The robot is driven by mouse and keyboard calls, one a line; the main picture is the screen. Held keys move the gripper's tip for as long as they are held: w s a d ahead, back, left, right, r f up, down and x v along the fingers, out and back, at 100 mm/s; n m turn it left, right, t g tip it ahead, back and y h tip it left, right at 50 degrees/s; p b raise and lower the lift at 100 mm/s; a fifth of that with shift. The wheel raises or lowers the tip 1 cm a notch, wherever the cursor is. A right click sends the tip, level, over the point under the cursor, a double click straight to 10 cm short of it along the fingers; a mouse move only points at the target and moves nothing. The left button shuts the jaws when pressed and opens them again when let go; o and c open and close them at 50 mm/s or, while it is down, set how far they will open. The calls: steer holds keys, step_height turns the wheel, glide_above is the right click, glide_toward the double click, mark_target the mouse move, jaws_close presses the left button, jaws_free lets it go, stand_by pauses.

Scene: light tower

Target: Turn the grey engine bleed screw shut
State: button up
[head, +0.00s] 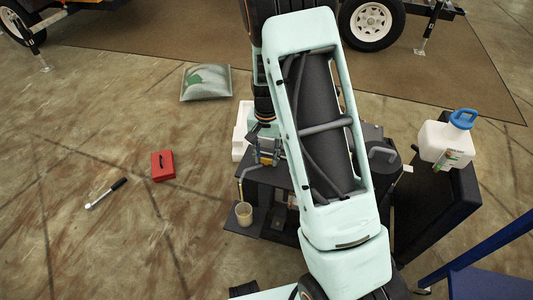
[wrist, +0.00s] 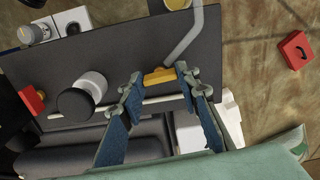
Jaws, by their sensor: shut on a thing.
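My gripper (wrist: 160,73) has its two blue-padded fingers on either side of a yellow-orange piece (wrist: 160,77) at the edge of the dark engine block. A grey bent tube (wrist: 184,45) runs from beside this piece to a cup (wrist: 205,3), cut by the top edge. I cannot make out a separate grey screw head; the fingers may hide it. In the head view my gripper (head: 266,152) is at the block's left side, largely behind my arm. The grey tube (head: 239,185) points down into the cup (head: 244,214) there.
A black round knob (wrist: 75,105) with a grey-white body and a red piece (wrist: 32,99) lie left of my fingers. A white jug with a blue cap (head: 447,140) stands on the right. A red box (head: 163,165) and a tool (head: 106,194) lie on open floor.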

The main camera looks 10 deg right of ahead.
mark_target(267, 159)
steer(key=shift+m, duration=0.5)
steer(key=o, duration=1.2)
steer(key=shift+c, duration=0.2)
step_height(267, 159, up, 12)
